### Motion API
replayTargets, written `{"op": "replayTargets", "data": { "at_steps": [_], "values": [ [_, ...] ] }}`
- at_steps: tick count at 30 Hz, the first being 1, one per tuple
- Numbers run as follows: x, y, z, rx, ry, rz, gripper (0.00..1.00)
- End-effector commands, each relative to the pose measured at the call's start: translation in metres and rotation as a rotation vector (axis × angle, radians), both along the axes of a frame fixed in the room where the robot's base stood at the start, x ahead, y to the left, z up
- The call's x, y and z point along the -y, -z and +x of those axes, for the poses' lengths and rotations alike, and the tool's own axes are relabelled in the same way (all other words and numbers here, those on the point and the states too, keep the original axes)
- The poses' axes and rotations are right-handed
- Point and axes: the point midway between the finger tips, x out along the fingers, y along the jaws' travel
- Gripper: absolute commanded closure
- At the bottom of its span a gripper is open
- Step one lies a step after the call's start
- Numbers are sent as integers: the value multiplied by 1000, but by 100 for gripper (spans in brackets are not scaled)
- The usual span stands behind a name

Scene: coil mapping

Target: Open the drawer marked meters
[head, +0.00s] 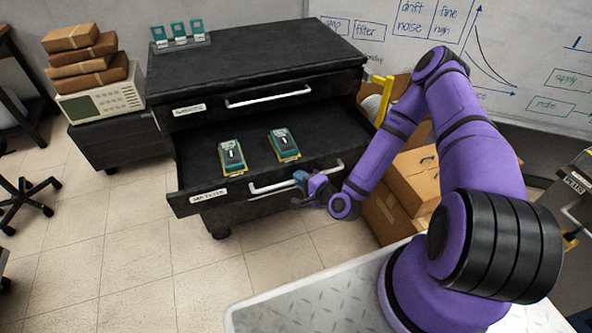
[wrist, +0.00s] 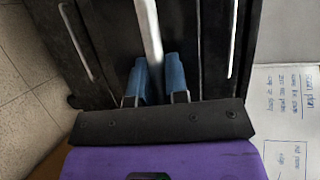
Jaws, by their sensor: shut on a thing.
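The drawer marked meters (head: 230,186) is the lower drawer of the black cabinet and stands pulled out, its inside showing. Its white label (head: 208,195) is on the left of the front, and a pale bar handle (head: 270,187) runs along the front. Two teal meters with yellow edges, one on the left (head: 232,157) and one on the right (head: 284,145), lie in it. My gripper (head: 301,177) is at the right part of the handle. In the wrist view its blue fingers (wrist: 158,80) are shut on the handle (wrist: 149,35), one on each side.
The upper drawer with its own handle (head: 268,96) is shut. Three small teal devices (head: 178,34) stand on the cabinet top. Cardboard boxes (head: 408,185) stand right of the cabinet, near my arm.

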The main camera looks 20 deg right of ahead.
Motion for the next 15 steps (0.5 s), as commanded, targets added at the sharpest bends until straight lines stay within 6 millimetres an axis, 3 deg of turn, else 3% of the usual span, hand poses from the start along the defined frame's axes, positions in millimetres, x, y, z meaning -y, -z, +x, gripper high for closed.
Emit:
{"op": "replayTargets", "data": {
  "at_steps": [6,15],
  "values": [
    [0,0,-12,0,1,1,100],
    [0,0,-15,0,1,0,100]
  ]
}}
